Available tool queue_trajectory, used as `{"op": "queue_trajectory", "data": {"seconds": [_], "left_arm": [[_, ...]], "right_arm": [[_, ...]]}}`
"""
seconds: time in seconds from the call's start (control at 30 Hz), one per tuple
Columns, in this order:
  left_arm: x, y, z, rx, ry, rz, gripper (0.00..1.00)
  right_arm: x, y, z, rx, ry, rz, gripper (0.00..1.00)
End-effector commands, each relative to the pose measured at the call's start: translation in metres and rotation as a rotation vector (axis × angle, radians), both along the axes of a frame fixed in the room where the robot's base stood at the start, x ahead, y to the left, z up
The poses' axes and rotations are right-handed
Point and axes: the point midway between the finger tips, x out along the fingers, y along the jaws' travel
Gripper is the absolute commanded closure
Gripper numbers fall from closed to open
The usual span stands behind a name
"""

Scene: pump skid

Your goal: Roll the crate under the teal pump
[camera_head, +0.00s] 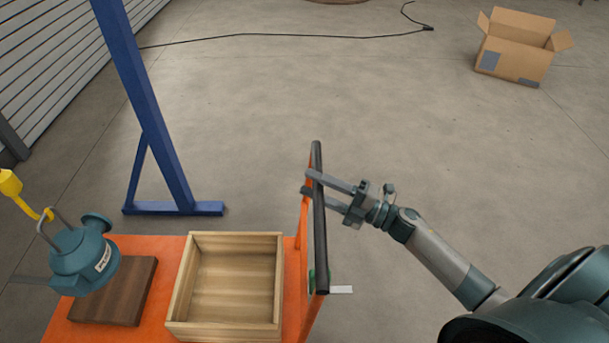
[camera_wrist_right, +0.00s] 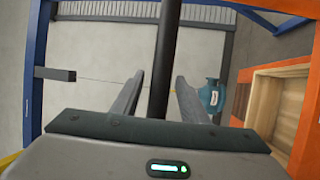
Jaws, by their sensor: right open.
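The teal pump (camera_head: 84,262) hangs from a yellow hook (camera_head: 12,186) at the left; I cannot tell if it touches the dark wooden block beneath it. It also shows in the right wrist view (camera_wrist_right: 211,96). The open wooden crate (camera_head: 186,292) sits on an orange cart (camera_head: 170,250), right of the block, and looks empty. The cart has a black handle bar (camera_head: 318,225) on its right side. My right gripper (camera_head: 307,182) is open at the bar's far part, and the bar (camera_wrist_right: 166,70) passes between its fingers. My left gripper is not in view.
The dark wooden block (camera_head: 122,290) lies on the cart's left part. A blue frame post (camera_head: 150,110) stands behind the cart, its foot on the floor. A black cable (camera_head: 280,36) and a cardboard box (camera_head: 515,47) lie farther back. The middle floor is clear.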

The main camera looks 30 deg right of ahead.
Motion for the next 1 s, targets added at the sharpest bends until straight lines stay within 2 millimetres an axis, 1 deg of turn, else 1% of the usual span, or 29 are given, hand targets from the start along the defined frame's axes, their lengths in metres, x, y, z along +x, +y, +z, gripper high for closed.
{"op": "queue_trajectory", "data": {"seconds": [0.03, 0.23, 0.6, 0.63, 0.67, 0.7, 0.8, 1.0], "left_arm": [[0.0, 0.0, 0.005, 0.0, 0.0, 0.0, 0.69], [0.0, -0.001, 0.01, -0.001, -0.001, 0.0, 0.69], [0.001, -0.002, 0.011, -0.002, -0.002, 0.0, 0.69], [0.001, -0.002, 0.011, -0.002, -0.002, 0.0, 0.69], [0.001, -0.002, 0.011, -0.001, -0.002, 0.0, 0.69], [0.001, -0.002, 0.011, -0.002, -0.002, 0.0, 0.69], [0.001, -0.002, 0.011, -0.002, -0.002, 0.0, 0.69], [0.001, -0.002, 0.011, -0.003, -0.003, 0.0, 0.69]], "right_arm": [[0.006, 0.005, 0.004, 0.003, -0.002, 0.0, 0.6], [0.018, 0.016, 0.005, 0.0, 0.0, 0.0, 0.6], [0.021, 0.019, 0.005, 0.0, 0.0, 0.0, 0.6], [0.021, 0.019, 0.005, 0.0, 0.0, 0.0, 0.62], [0.021, 0.019, 0.005, 0.0, 0.0, 0.0, 0.69], [0.021, 0.019, 0.005, 0.0, 0.0, 0.0, 0.79], [0.021, 0.019, 0.005, 0.0, 0.0, 0.0, 1.0], [0.021, 0.019, 0.005, 0.0, 0.0, 0.0, 1.0]]}}
